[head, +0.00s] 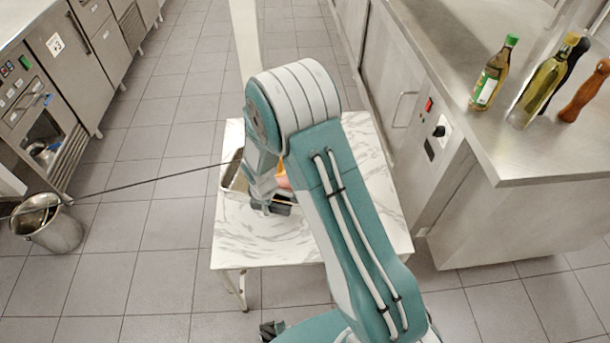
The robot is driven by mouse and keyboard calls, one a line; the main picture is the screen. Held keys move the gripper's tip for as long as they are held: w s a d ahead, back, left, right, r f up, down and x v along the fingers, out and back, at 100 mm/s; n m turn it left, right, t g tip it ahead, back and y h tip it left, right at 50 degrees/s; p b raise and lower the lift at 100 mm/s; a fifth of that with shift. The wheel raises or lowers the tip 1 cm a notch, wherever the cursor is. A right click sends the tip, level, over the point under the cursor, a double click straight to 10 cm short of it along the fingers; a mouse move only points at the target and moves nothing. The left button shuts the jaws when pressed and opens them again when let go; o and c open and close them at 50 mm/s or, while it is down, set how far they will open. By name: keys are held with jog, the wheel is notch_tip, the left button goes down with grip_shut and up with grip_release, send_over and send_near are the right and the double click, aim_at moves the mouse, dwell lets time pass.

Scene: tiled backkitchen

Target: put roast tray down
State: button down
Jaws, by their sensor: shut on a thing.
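The roast tray (229,182) is a shallow metal tray. It is at the left part of a small white marble-topped table (285,243), and my arm hides most of it. A small bit of orange and pinkish food (283,182) shows beside my arm. My gripper (268,207) is at the tray's near side, pointing down and shut on the tray. Its fingertips are mostly hidden. I cannot tell whether the tray's underside touches the table top.
A steel counter with oil bottles (492,73) and a wooden mill (586,92) stands at the right. A metal bucket (56,232) with a ladle, its long handle reaching toward the table, stands on the floor at left. Steel cabinets (80,50) line the left. The table's front is clear.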

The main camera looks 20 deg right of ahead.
aim_at(283, 198)
jog(key=w+d+n, duration=0.1)
jog(key=d+f+n, duration=0.1)
jog(key=d, duration=0.1)
jog(key=w+d+n, duration=0.1)
jog(key=shift+w+d+f, duration=0.35)
jog(key=shift+d, duration=0.05)
jog(key=shift+n, duration=0.3)
jog(key=d+f, duration=0.1)
jog(key=w+d+f, duration=0.1)
jog(key=d+f, duration=0.2)
jog(key=f, duration=0.1)
jog(key=shift+w+d+f, duration=0.2)
jog(key=shift+w, duration=0.15)
jog(key=shift+w+d+f, duration=0.1)
jog(key=shift+d+f, duration=0.1)
jog(key=shift+f, duration=0.75)
jog(key=shift+w+d+f, duration=0.1)
jog(key=shift+d+f, duration=0.05)
jog(key=shift+f, duration=0.8)
jog(key=shift+c, duration=2)
grip_release()
jog(key=shift+s+f, duration=0.15)
